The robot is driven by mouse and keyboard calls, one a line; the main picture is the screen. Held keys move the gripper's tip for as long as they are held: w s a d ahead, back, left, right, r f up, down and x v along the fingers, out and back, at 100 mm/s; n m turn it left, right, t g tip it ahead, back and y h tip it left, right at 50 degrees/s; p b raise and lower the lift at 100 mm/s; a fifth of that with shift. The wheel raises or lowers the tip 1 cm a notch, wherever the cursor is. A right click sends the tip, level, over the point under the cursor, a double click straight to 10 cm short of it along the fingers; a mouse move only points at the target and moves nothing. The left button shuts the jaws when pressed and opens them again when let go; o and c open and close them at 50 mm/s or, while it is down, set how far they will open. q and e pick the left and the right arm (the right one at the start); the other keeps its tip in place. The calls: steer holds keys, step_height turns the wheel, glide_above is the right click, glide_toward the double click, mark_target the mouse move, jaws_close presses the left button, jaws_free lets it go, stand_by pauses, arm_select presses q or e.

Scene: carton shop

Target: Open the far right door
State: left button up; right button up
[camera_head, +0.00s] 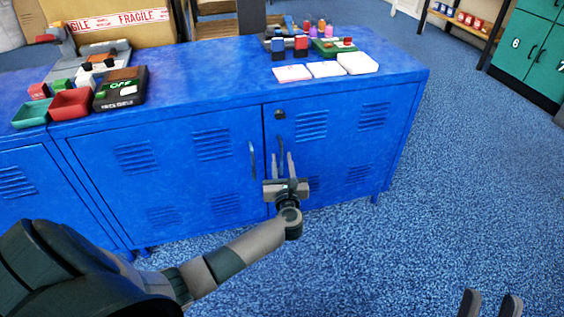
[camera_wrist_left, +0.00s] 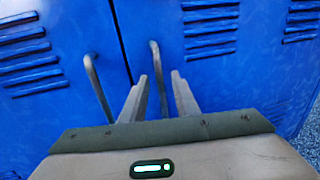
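The far right door (camera_head: 340,140) of the blue cabinet is closed, with louvred vents and a dark vertical handle (camera_head: 281,150) near its left edge. My left gripper (camera_head: 282,160) is in front of this door, its fingers open and pointing at the handle. In the left wrist view the right door's handle (camera_wrist_left: 157,70) appears between the two fingertips (camera_wrist_left: 160,85); I cannot tell whether they touch it. The fingers are not closed on it. My right gripper (camera_head: 490,300) shows only its fingertips at the bottom right, apart and empty.
The neighbouring door (camera_head: 180,165) is closed; its handle (camera_head: 252,160) is close to the left of my left gripper. White cards (camera_head: 325,69) and small coloured items stand on the cabinet top (camera_head: 215,70). The blue carpet (camera_head: 470,170) on the right is clear.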

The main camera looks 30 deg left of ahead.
arm_select(q)
steer(key=shift+c, duration=0.3)
jaws_close()
